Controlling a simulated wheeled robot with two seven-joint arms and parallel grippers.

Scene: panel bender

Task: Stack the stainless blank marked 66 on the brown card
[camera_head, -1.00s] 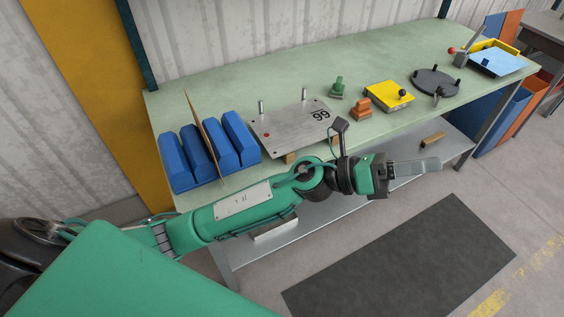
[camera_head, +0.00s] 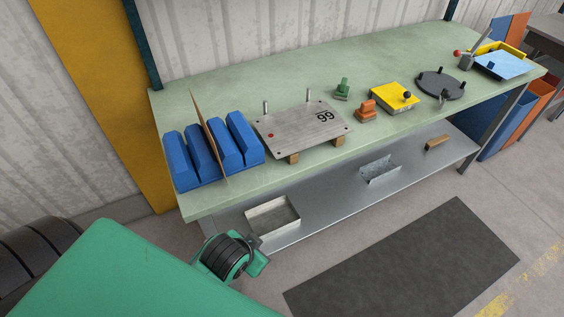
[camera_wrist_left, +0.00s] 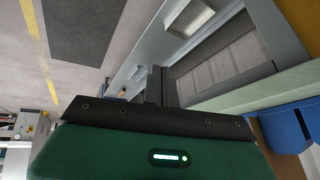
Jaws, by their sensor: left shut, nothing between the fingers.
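The stainless blank (camera_head: 300,132) lies flat on wooden blocks (camera_head: 293,158) on the green bench in the head view. It has a red dot and a marking that can read 66 or 99 depending on which way up it is. Two upright pins stand at its back edge. The brown card (camera_head: 209,125) stands upright, nearly edge-on, among the blue blocks (camera_head: 243,138) left of the blank. My left gripper (camera_wrist_left: 161,86) is shut and empty in the left wrist view, away from both. In the head view my left arm is low in front of the bench. My right gripper is not in view.
Right of the blank stand a green piece (camera_head: 342,89), an orange piece (camera_head: 367,111), a yellow block (camera_head: 394,98) and a dark round plate (camera_head: 440,84). The lower shelf (camera_head: 330,195) holds a tray (camera_head: 272,216) and a metal bracket (camera_head: 380,171). The bench's back strip is clear.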

